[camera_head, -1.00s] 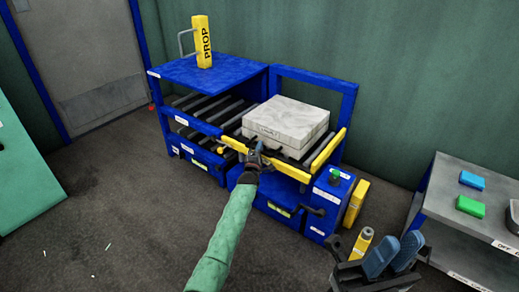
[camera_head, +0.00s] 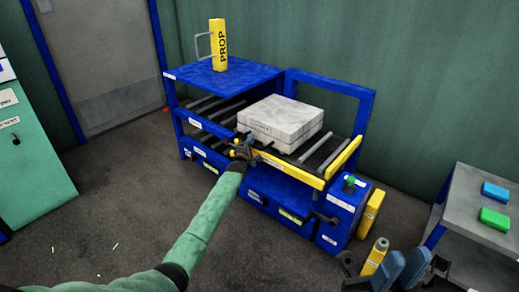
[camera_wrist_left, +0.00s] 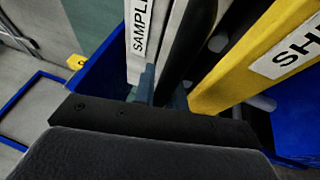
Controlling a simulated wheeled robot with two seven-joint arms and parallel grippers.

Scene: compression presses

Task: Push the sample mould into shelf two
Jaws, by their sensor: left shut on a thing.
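The sample mould (camera_head: 285,118) is a pale grey, two-layer slab lying flat on dark rollers inside the blue frame. Its label reads "SAMPL…" in the left wrist view (camera_wrist_left: 139,35). My left gripper (camera_head: 243,147) is at the mould's front left corner, beside the yellow rail. The blue shelf unit (camera_head: 222,76) with roller levels stands directly left of the mould. My right gripper (camera_head: 404,268) is at the bottom right, its blue fingers apart and empty.
The yellow rail (camera_head: 290,170) runs along the front of the rollers. A yellow PROP block (camera_head: 218,45) stands on the shelf top. A grey table (camera_head: 475,205) with blue and green blocks is at the right. Open floor lies in front.

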